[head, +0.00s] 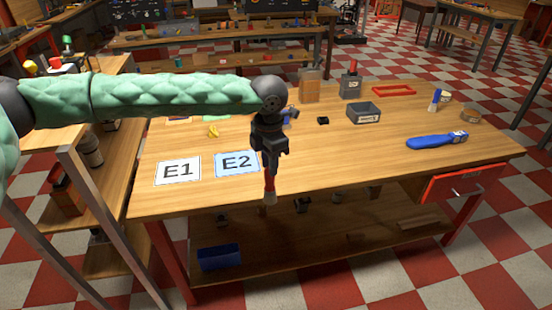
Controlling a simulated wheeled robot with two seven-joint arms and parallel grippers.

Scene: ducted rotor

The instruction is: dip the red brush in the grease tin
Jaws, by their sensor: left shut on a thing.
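My left gripper (270,168) is shut on the red brush (269,186). The brush's upper part is hidden by the gripper. My right gripper is not in view.
The wooden table (330,170) has cards E1 (178,172) and E2 (237,164) at left. A grey labelled bin (364,113), a red frame (394,90), a small white-and-blue item (435,100) and a blue tool (437,140) lie rightward. The front middle is clear.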

